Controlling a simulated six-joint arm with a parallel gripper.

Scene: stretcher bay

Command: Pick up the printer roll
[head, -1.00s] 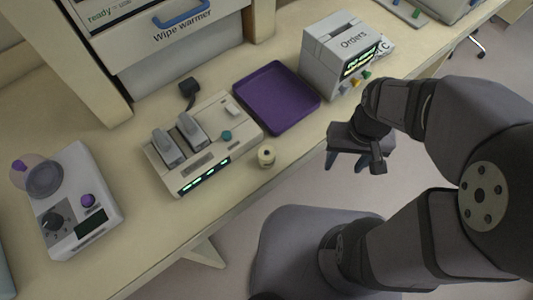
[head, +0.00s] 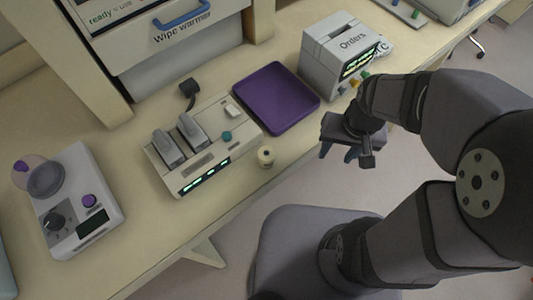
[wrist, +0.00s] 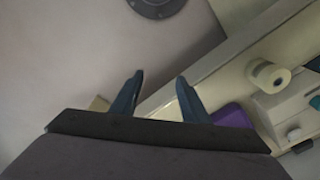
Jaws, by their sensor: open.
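The printer roll (head: 266,157), a small cream spool, stands on the counter near its front edge, just right of the device with two grey handsets. It also shows in the wrist view (wrist: 269,76), at the upper right, apart from my fingers. My gripper (head: 338,153) is off the counter's front edge, to the right of the roll in the head view. In the wrist view my gripper (wrist: 157,92) has its two blue fingers apart with nothing between them.
A purple tray (head: 276,98) lies behind the roll. The device with handsets (head: 203,143) stands close on the roll's left. The Orders printer (head: 340,55) stands right of the tray. The counter (head: 235,205) is bare along its front edge.

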